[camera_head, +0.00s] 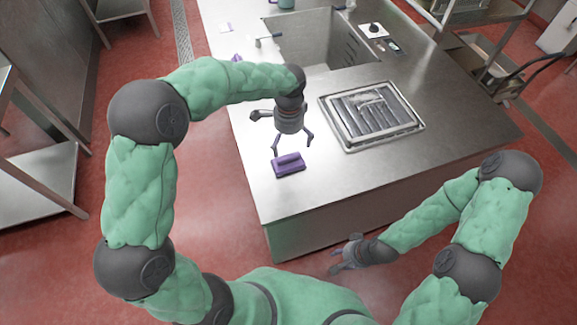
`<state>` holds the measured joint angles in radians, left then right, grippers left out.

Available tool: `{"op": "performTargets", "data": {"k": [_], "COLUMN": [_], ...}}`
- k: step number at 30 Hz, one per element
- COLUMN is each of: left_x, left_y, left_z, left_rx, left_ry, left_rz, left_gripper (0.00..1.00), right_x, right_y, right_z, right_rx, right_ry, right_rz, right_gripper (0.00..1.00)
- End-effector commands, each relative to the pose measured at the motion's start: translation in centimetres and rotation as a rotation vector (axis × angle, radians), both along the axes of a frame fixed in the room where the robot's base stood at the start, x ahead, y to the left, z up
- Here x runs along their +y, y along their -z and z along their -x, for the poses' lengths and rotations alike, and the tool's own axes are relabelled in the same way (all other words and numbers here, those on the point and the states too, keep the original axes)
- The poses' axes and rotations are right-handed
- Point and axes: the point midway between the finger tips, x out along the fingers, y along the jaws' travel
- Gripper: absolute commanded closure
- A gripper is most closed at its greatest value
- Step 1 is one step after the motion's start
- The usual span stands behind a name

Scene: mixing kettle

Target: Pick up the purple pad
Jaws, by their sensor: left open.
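The purple pad (288,165) lies on the steel counter (330,190) close to its front left edge. It has a raised grip on top. My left gripper (292,149) hangs above the pad with its fingers spread and pointing down. The fingers hold nothing, and a gap shows between them and the pad. My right gripper (341,262) is low in front of the counter, away from the pad. It is small in view and I cannot make out how its fingers stand.
A grated steel tray (421,125) is set in the counter to the right of the pad. A sink basin (318,48) is behind. Small purple items (237,57) lie at the back left edge. The counter around the pad is clear.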

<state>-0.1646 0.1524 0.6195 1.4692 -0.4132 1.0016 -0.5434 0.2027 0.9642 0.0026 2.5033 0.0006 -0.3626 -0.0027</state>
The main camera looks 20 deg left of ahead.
Motion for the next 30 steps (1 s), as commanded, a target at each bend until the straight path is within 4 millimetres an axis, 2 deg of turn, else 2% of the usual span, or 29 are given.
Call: {"op": "performTargets", "data": {"k": [5, 15, 22, 30], "left_x": [0.0, 0.0, -0.3, -0.8], "left_y": [1.0, 5.6, 7.0, 10.7], "left_z": [0.0, 0.0, -0.1, -0.2], "left_rx": [0.001, 0.001, 0.0, 0.0], "left_ry": [0.0, -0.001, 0.0, 0.0], "left_rz": [0.0, -0.001, 0.0, 0.0], "left_gripper": [0.0, 0.0, 0.0, 0.0], "right_x": [0.0, 0.0, 0.0, 0.0], "right_y": [0.6, 2.0, 2.6, 4.3], "right_z": [0.0, 0.0, 0.0, 0.0], "right_rx": [0.0, -0.001, -0.001, 0.0], "right_ry": [0.0, 0.0, 0.0, 0.0], "right_rz": [0.0, 0.0, 0.0, 0.0], "right_gripper": [0.6, 0.6, 0.6, 0.6]}}
